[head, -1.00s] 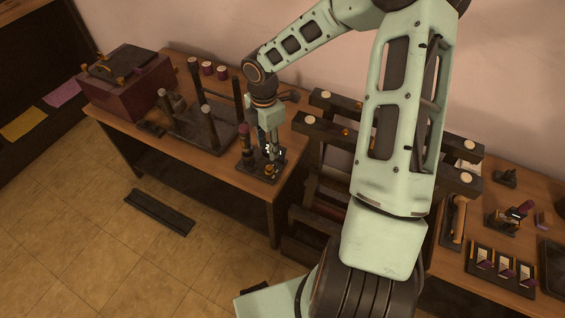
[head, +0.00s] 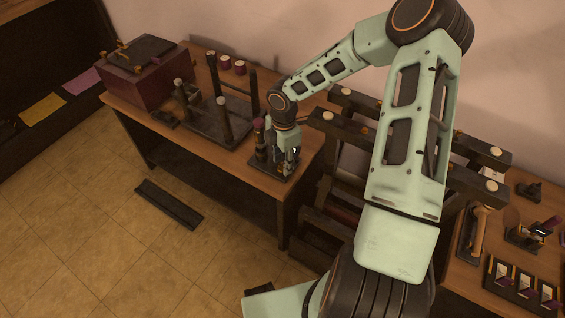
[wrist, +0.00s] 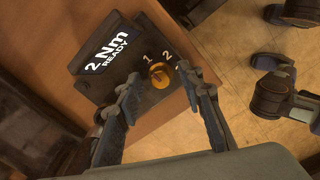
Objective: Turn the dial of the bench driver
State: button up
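The bench driver (head: 259,170) is a dark unit at the front right corner of the left bench. In the wrist view its dark panel (wrist: 98,88) has a display (wrist: 106,52) reading "2 Nm READY". Its small brass dial (wrist: 159,74) sits beside the marks 1 and 2. My gripper (wrist: 158,82) is open, with one finger on each side of the dial. I cannot tell whether either fingertip touches it. In the head view my gripper (head: 291,160) is low over the driver and hides the dial.
A rack with upright posts (head: 213,130) stands left of the driver, with a maroon box (head: 150,82) farther left. Several maroon spools (head: 225,63) stand at the back. A dark frame (head: 345,120) is close on the right. The floor in front is mostly clear.

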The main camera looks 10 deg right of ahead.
grip_shut()
dwell(0.3)
jog(key=m+b, duration=0.1)
jog(key=m, duration=0.5)
jog(key=m+b, duration=0.1)
jog(key=m, duration=0.4)
jog(key=shift+a+m, duration=0.1)
jog(key=shift+m, duration=0.3)
dwell(0.5)
grip_release()
